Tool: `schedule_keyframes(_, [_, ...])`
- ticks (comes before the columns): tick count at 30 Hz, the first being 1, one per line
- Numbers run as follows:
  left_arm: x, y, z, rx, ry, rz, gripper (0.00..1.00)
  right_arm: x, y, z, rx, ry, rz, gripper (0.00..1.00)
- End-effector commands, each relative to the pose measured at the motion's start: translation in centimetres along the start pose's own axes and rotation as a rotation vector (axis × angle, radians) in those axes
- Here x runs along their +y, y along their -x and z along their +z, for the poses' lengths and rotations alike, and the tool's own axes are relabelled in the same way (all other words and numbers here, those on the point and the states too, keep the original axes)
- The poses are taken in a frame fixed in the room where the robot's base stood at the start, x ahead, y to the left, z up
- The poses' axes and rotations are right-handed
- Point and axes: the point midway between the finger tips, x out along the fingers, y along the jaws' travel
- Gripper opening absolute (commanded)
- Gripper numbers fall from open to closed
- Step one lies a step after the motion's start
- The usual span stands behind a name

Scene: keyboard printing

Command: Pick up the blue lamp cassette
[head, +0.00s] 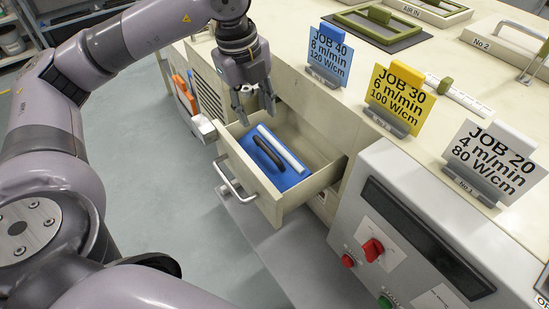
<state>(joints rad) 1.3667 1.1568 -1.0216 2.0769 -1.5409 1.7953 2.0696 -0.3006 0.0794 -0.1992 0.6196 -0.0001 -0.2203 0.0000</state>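The blue lamp cassette (289,178) lies inside the open drawer (324,178). It has a black handle (268,153) on top and a white tube-like strip (283,149) along one side. My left gripper (256,114) is above the drawer's back left part, pointing down, with its fingers apart and nothing between them. It is apart from the cassette. My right gripper does not show.
The drawer's metal pull (228,178) faces left. A blue JOB 40 card (329,56), yellow JOB 30 card (397,92) and white JOB 20 card (490,158) stand on the machine top. A control panel (400,250) with a red knob is right of the drawer.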

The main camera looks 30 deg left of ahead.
Motion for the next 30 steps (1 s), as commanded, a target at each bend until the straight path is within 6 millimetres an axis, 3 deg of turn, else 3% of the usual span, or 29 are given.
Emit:
schedule_keyframes(10, [0.0,-7.0,0.0,0.001,0.001,0.004,0.36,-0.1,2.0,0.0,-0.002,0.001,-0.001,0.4])
schedule_keyframes(20, [-0.1,-9.5,0.1,0.001,0.0,0.004,0.36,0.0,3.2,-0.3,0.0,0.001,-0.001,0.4])
schedule_keyframes(24, [-0.4,-11.4,0.3,0.001,-0.001,0.003,0.36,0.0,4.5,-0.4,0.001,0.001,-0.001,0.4])
schedule_keyframes(30, [-0.3,-13.7,0.3,0.0,0.0,0.001,0.36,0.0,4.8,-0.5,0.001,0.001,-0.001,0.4])
